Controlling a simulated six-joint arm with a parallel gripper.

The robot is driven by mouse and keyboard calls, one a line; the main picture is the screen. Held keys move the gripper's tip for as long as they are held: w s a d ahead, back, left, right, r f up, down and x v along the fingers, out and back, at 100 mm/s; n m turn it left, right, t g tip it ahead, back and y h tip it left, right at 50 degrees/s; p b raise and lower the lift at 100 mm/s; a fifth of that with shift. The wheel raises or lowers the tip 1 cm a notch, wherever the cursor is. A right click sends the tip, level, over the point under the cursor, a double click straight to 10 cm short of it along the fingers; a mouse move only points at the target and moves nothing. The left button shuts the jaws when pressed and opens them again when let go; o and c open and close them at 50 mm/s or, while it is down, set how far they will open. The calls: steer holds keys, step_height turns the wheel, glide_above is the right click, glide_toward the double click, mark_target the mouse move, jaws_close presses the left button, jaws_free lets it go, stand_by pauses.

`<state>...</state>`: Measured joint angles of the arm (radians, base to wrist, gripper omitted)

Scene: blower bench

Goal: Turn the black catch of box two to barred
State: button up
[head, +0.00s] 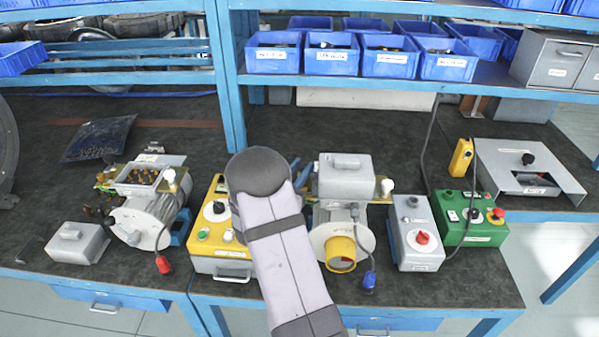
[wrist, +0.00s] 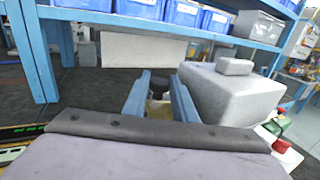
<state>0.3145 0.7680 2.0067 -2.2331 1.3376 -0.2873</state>
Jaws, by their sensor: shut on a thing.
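Box two (head: 347,178), a grey lidded box on top of the right-hand motor, is closed and fills the right of the wrist view (wrist: 225,92). My gripper (wrist: 160,100) points down just left of this box. Its two blue fingers are shut on a small dark piece, apparently the black catch (wrist: 158,86), over a brass-coloured plate. In the head view, my arm covers most of the gripper and the catch. How far the catch is turned cannot be told. A white catch (head: 387,187) stands upright on the brass plate right of the box.
The left motor (head: 145,222) has an open box; a grey lid (head: 77,243) lies beside it. A yellow control box (head: 213,245) stands left of my arm. A grey switch box (head: 415,245) and green control box (head: 470,218) stand right. Blue bins (head: 330,55) line the shelf behind.

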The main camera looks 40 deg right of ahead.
steer(key=shift+s+f+n+t+y+b, duration=0.15)
steer(key=shift+n+t+y+b, duration=0.4)
steer(key=shift+n+t, duration=0.4)
steer(key=shift+t, duration=0.25)
steer(key=o, duration=1)
steer(key=shift+s+a+b, duration=0.3)
steer(key=shift+a+b, duration=0.15)
steer(key=shift+a, duration=0.15)
steer(key=shift+b+v, duration=0.95)
steer(key=shift+v, duration=2)
